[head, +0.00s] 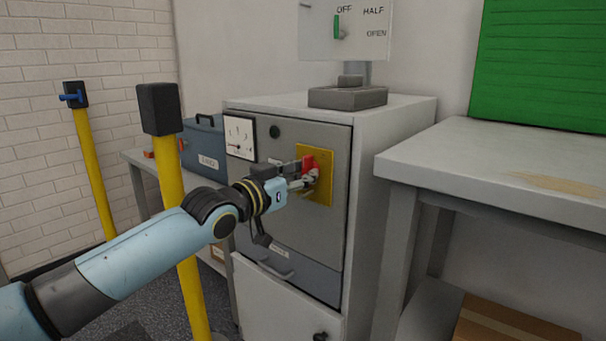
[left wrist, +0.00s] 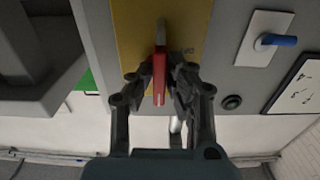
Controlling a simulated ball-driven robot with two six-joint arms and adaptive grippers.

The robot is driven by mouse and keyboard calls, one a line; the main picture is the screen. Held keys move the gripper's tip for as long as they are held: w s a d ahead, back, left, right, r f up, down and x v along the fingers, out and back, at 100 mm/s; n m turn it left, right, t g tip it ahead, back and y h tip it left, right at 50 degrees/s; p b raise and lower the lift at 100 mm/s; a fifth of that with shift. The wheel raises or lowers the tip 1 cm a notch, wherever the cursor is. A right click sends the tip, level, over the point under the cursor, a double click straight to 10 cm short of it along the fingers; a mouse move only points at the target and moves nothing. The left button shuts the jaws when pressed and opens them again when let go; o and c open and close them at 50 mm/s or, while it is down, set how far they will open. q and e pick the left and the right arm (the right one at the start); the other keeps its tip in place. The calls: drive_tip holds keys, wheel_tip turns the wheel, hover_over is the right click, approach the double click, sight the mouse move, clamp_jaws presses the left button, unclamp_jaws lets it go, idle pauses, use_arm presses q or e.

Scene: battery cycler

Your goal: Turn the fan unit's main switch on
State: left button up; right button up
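The red switch handle (head: 309,162) stands out from a yellow plate (head: 327,178) on the front of the grey cabinet (head: 300,228). My left gripper (head: 306,181) is at this handle. In the left wrist view the red handle (left wrist: 159,78) lies between the two fingers of my left gripper (left wrist: 160,74). The fingers are closed in on both its sides and appear to touch it. Small lettering on the yellow plate (left wrist: 135,28) is too small to read. My right gripper is not in view.
A dial gauge (head: 239,136) and a black round button (head: 274,131) are on the cabinet front. A blue-handled switch (left wrist: 280,40) is near the plate. Yellow posts (head: 172,180) stand left, close to my left arm. A grey bench (head: 500,165) is at the right.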

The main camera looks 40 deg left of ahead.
use_arm(q)
drive_tip(key=o, duration=0.3)
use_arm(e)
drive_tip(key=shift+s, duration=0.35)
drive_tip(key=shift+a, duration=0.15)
use_arm(q)
drive_tip(key=s, duration=1.2)
drive_tip(key=shift+a, duration=0.45)
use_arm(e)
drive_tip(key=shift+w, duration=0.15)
use_arm(q)
drive_tip(key=shift+r, duration=0.1)
